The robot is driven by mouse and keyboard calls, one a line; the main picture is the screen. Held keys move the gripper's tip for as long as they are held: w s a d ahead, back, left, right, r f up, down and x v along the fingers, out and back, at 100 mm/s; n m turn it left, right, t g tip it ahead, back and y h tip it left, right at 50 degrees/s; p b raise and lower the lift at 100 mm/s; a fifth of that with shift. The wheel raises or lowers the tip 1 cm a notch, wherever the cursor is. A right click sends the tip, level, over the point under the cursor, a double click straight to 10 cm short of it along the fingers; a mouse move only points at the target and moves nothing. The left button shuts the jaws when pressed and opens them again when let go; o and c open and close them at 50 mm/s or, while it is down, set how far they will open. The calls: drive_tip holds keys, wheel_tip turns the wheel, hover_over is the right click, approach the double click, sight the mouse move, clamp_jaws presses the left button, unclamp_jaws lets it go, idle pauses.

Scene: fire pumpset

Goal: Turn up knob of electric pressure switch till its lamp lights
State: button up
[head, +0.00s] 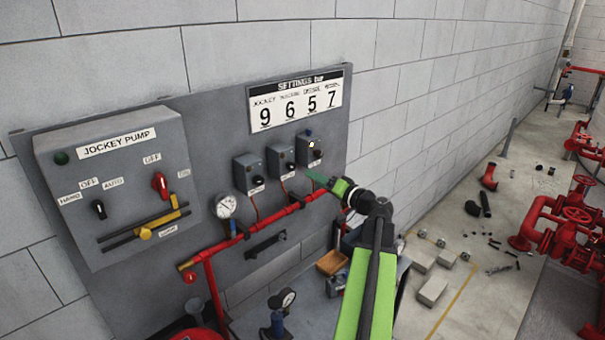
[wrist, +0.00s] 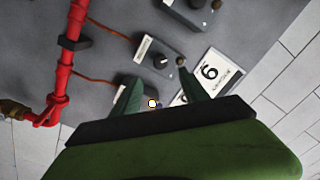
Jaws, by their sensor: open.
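Three small grey switch boxes with black knobs are mounted in a row on the grey panel. The middle box (head: 281,157), which I take for the electric pressure switch, has a dark knob (wrist: 161,60) and an unlit dark lamp (wrist: 181,61). Its label is too small to read. In the head view my gripper (head: 318,178) is right of and below the middle box.
A red pipe (head: 292,209) with a pressure gauge (head: 226,206) runs below the boxes. The settings board (head: 295,101) hangs above, reading 9, 6, 5, 7. The jockey pump cabinet (head: 115,190) is at left. A wooden box (head: 332,262) and loose parts lie below and right.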

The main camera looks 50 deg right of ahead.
drive_tip(key=s, duration=0.7)
drive_tip(key=shift+s, duration=0.15)
drive_tip(key=shift+a+f, duration=0.1)
idle(0.4)
